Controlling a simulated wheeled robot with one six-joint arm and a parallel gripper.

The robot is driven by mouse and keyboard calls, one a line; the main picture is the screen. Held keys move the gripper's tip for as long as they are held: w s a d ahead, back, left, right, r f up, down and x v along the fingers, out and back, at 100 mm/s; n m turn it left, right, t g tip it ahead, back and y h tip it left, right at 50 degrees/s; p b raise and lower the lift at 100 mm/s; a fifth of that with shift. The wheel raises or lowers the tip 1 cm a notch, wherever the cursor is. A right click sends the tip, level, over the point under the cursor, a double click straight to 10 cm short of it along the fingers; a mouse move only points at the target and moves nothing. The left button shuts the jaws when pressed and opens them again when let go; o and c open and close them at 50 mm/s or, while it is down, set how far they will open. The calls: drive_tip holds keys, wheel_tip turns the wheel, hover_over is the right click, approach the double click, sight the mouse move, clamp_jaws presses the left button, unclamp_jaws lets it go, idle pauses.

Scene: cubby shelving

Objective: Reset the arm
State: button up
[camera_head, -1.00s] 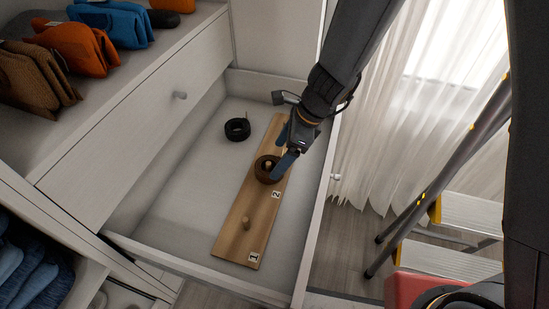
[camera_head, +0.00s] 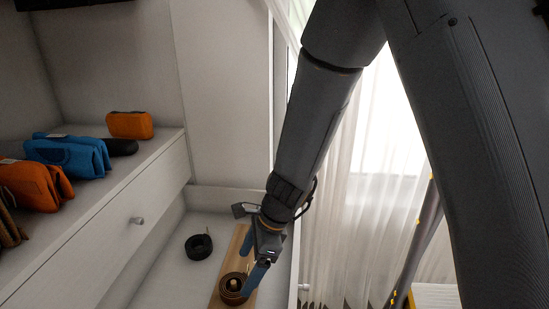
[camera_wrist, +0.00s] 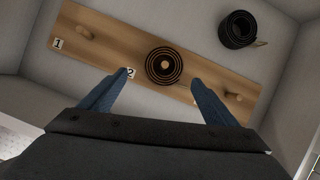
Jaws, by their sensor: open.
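My gripper (camera_head: 255,266) is over the open drawer, its blue fingers spread apart. In the wrist view my gripper (camera_wrist: 160,95) has a clear gap between its fingertips and nothing held there. A brown coiled belt (camera_head: 234,288) sits around a peg on the wooden board (camera_head: 217,301). In the wrist view the coil (camera_wrist: 163,66) is around the peg by label 2, just beyond the fingertips. The peg by label 1 (camera_wrist: 86,33) is bare, and another bare peg (camera_wrist: 233,96) shows to the right.
A black coiled belt (camera_head: 199,246) lies loose on the drawer floor beside the board. Orange (camera_head: 130,124) and blue (camera_head: 67,155) pouches rest on the shelf at left. The drawer front with a knob (camera_head: 137,220) is at left; a curtain (camera_head: 350,230) hangs at right.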

drive_tip(key=s+d+r+n+h, duration=0.2)
drive_tip(key=s+d+r+n, duration=0.4)
drive_tip(key=n, duration=0.5)
drive_tip(key=s+d+r+n+h, duration=0.2)
drive_tip(key=s+d+r+n, duration=0.2)
drive_tip(key=s+r+n, duration=0.45)
drive_tip(key=s+d+r+m+p, duration=0.1)
drive_tip(key=d+r+m+p, duration=0.2)
drive_tip(key=d+r+p, duration=1.5)
wheel_tip(320, 180, up, 4)
drive_tip(key=p, duration=0.8)
drive_tip(key=shift+f+m+t+h, duration=0.2)
drive_tip(key=shift+m+t+h, duration=0.1)
drive_tip(key=shift+m, duration=0.05)
